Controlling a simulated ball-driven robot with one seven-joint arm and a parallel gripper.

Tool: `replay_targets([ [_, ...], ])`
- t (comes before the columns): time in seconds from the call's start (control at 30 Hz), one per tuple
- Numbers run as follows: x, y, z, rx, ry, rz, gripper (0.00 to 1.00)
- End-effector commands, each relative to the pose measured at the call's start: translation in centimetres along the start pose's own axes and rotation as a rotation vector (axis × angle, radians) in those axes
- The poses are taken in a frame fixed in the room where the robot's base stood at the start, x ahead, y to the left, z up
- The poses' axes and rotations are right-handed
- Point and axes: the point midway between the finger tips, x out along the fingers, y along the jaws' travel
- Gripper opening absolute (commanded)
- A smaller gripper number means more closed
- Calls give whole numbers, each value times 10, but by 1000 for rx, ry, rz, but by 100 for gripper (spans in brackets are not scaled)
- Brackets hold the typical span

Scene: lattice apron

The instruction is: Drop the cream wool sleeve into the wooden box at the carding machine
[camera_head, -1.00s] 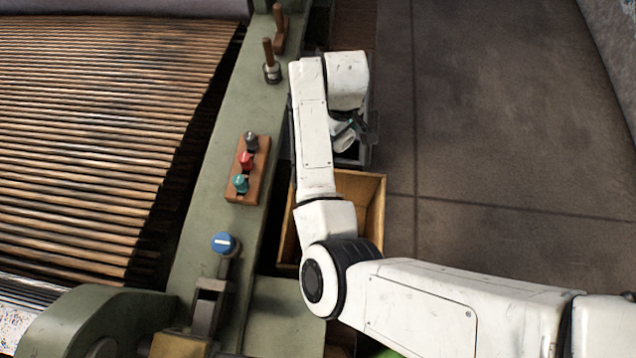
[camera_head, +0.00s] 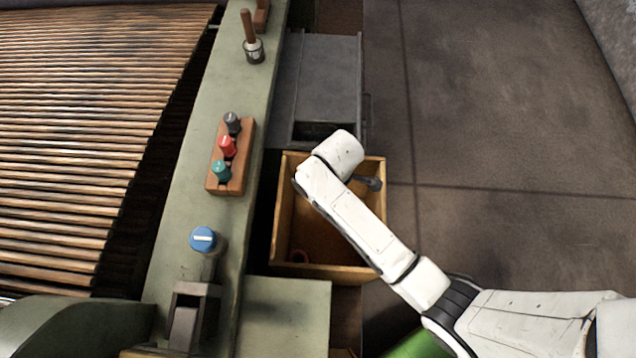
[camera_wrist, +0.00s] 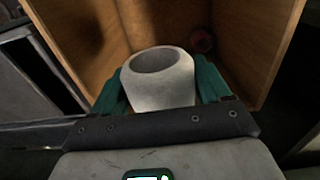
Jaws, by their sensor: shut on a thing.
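The wooden box (camera_head: 304,215) stands on the floor beside the green machine frame, its open top facing up. In the wrist view its walls (camera_wrist: 85,35) and inside fill the upper part. My gripper (camera_wrist: 160,88) is shut on the cream wool sleeve (camera_wrist: 165,90), with teal fingers on both sides of it. The sleeve's round open end points into the box, and it appears over the box opening. In the head view my arm's end covers the box's upper right part and hides the sleeve; only a dark bit of the gripper shows.
A small dark red round thing (camera_head: 300,256) lies in the box's lower left corner. A grey metal cabinet (camera_head: 328,75) stands just behind the box. A control block with knobs (camera_head: 230,155) and a blue knob (camera_head: 203,240) sit on the machine frame. Floor to the right is clear.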

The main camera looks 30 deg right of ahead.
Motion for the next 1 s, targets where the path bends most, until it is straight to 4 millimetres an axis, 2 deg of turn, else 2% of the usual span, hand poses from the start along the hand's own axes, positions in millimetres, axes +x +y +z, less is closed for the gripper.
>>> replay_targets([
  [0.03, 8, 0, 0, 0, 0, 0, 59],
  [0.4, 47, 0, 0, 0, 0, 1, 59],
  [0.57, 53, 0, 0, 1, 0, 1, 59],
  [0.83, 52, 0, 0, 1, 0, 1, 59],
  [0.87, 52, 0, 0, 1, 0, 1, 77],
  [1.0, 52, 0, 0, 1, 0, 1, 91],
])
